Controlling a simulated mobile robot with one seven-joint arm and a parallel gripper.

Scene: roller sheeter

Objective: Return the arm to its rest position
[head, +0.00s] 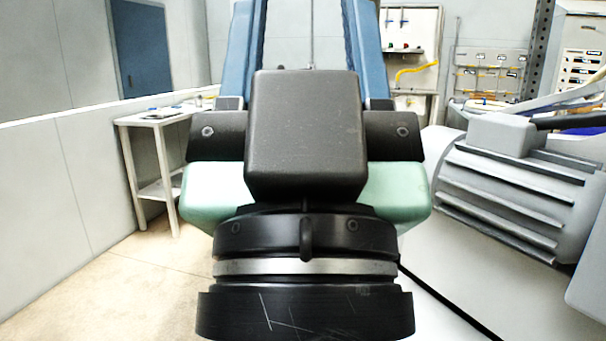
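My own arm (305,140) fills the middle of the head view, seen close up. It has a dark boxy housing, black round joints below it, pale green side covers and two blue upright links rising out of the top of the picture. My gripper is not in view, so I cannot see its fingers or whether it holds anything. My arm hides much of the middle background.
A white side table (160,120) with a lower shelf stands at the left by a grey wall. A grey ribbed machine housing (515,190) is close on the right. Tool panels (490,75) hang at the back right. Bare floor (110,285) shows at lower left.

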